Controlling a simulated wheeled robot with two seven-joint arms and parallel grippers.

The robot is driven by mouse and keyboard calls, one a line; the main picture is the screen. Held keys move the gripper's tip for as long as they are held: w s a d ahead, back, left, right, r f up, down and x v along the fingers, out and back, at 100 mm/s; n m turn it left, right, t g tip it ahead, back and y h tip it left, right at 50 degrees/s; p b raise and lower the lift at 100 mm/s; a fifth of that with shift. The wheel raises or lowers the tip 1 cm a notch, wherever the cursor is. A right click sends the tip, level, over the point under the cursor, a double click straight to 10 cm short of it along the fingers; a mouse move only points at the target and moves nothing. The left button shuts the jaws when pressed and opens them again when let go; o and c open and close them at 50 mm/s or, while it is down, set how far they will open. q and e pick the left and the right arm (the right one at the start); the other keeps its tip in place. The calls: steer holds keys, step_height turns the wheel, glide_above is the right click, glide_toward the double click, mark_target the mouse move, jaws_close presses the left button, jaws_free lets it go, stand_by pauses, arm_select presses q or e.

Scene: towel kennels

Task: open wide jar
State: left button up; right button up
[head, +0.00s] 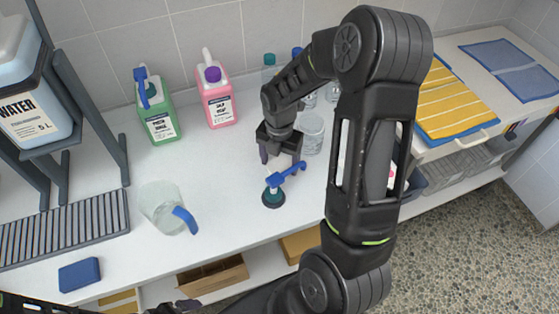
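A clear, wide jar-like container (312,136) stands on the white counter, just right of my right gripper and partly behind my arm. I cannot tell whether a lid sits on it. My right gripper (281,160) points down over the counter, its fingers apart with nothing visible between them. Just below it is a small dark round piece with a teal top (273,196) and a blue handle (287,176). I cannot tell whether the gripper touches the handle. Part of my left arm shows at the bottom edge; its gripper is not clearly seen.
A green bottle (160,122) and a pink bottle (218,107) stand by the wall. A clear jug (160,207) with a blue handle is at left, near a drain rack (65,228) and blue sponge (80,274). Yellow striped towels (450,100) lie at right.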

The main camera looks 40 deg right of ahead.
mark_target(280, 165)
step_height(280, 165, up, 12)
steer(key=shift+r+b, duration=0.2)
steer(key=shift+b, duration=0.2)
stand_by(0.3)
stand_by(0.8)
